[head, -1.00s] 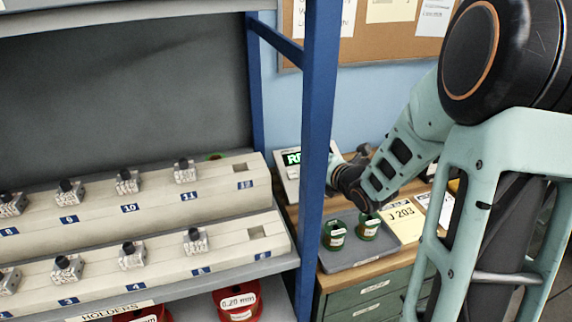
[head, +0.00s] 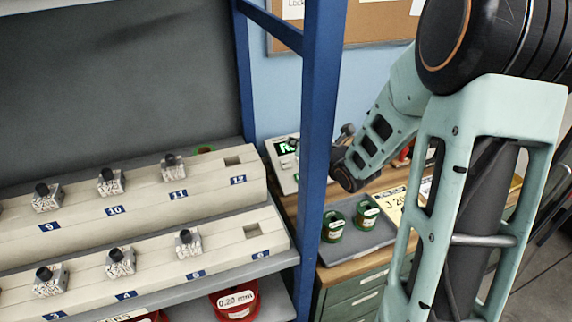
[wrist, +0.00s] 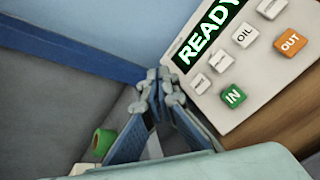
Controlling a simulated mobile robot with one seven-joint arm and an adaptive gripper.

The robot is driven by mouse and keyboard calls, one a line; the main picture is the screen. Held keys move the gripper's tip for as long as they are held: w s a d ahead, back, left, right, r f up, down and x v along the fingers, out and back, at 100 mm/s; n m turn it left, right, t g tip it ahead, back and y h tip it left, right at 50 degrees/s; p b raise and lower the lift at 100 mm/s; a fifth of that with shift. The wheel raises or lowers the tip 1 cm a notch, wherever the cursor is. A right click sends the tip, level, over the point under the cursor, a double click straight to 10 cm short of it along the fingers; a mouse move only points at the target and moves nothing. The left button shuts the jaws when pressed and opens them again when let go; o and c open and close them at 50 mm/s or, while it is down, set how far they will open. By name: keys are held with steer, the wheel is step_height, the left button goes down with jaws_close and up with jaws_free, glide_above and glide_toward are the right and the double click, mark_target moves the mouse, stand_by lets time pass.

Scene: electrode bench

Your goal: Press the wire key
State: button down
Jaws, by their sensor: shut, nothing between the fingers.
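A pale control panel (wrist: 255,70) fills the upper right of the wrist view, its green display reading READY. Its keys include a white OIL key (wrist: 245,36), a green IN key (wrist: 233,95) and an orange OUT key (wrist: 290,42). Other small white keys (wrist: 220,62) have labels too blurred to read, so I cannot tell which is the wire key. My gripper (wrist: 160,82) is shut and empty, its fingertips just left of the panel's edge in this view. In the head view the panel (head: 283,165) stands on the bench behind the blue post; my gripper is not clear there.
The blue rack post (head: 318,150) stands close to the panel and my arm. A grey tray (head: 350,252) with two green spools (head: 367,213) sits on the wooden bench. Numbered holder rows (head: 140,240) fill the rack at left. A green spool (wrist: 102,142) shows at lower left.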

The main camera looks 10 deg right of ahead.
steer(key=f+b, duration=0.1)
steer(key=f, duration=0.1)
steer(key=w+f, duration=0.1)
steer(key=f, duration=0.1)
steer(key=w+f+b, duration=0.1)
steer(key=f, duration=0.1)
steer(key=shift+w+a+b, duration=0.15)
steer(key=shift+a+b, duration=0.05)
steer(key=shift+b, duration=0.15)
steer(key=shift+w+a+f+b, duration=0.1)
steer(key=shift+w+f+b, duration=0.2)
steer(key=shift+f+b, duration=0.5)
steer(key=shift+w+f+b, duration=0.25)
steer(key=shift+f+b, duration=0.4)
steer(key=shift+b, duration=1.1)
stand_by(0.8)
steer(key=shift+r, duration=0.1)
steer(key=shift+s+r, duration=0.25)
steer(key=shift+r, duration=0.45)
steer(key=shift+s+r+p, duration=0.35)
steer(key=shift+r+p, duration=0.2)
steer(key=shift+r, duration=0.35)
steer(key=shift+s+r+p, duration=0.3)
steer(key=shift+r+p, duration=0.25)
steer(key=shift+r, duration=0.35)
steer(key=shift+s+d+r, duration=0.2)
steer(key=shift+s+r, duration=0.1)
steer(key=shift+r, duration=0.25)
